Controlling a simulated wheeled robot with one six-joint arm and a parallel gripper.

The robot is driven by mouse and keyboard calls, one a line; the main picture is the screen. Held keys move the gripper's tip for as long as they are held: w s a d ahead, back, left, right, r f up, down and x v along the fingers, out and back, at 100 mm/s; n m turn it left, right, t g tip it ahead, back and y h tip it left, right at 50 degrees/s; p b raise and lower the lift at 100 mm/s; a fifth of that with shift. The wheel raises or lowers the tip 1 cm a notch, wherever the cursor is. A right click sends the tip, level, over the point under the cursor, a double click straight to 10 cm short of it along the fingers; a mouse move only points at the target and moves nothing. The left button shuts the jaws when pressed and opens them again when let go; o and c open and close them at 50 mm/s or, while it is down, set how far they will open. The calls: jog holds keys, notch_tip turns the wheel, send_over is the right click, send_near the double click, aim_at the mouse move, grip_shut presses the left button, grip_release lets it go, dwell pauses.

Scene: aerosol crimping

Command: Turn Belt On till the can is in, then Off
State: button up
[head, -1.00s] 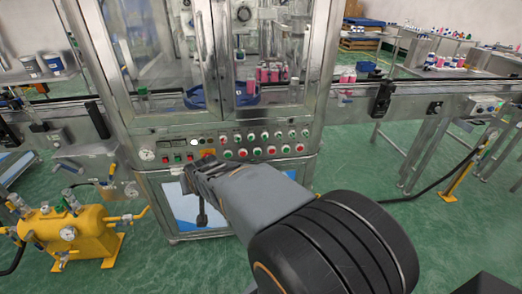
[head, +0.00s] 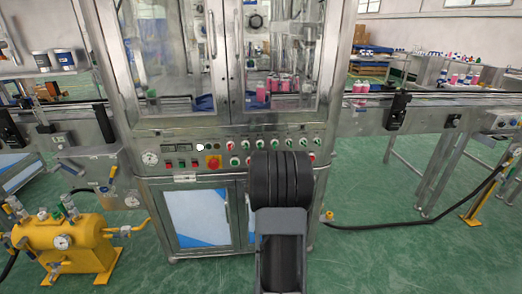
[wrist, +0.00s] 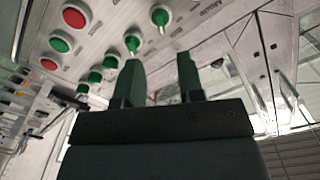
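The control panel (head: 215,150) runs across the machine front with rows of red and green buttons and knobs. In the wrist view the panel (wrist: 205,25) is tilted, with red buttons (wrist: 74,17), green buttons and green knobs (wrist: 160,16). Its labels are too blurred to tell which is the belt control. My gripper (wrist: 160,78) has its two dark green fingers apart, with nothing between them, in front of the panel. In the head view my arm hides the gripper and part of the panel. Several pink cans (head: 285,86) stand inside the machine behind the glass.
The conveyor (head: 440,103) extends right, with pink cans (head: 360,88) beside the machine. A yellow tank (head: 62,242) stands at the lower left. A black hose (head: 400,226) lies on the green floor at right. Cabinet doors (head: 203,216) lie below the panel.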

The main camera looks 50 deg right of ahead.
aim_at(261, 146)
jog(key=x, duration=0.9)
jog(key=shift+w, duration=0.1)
grip_shut()
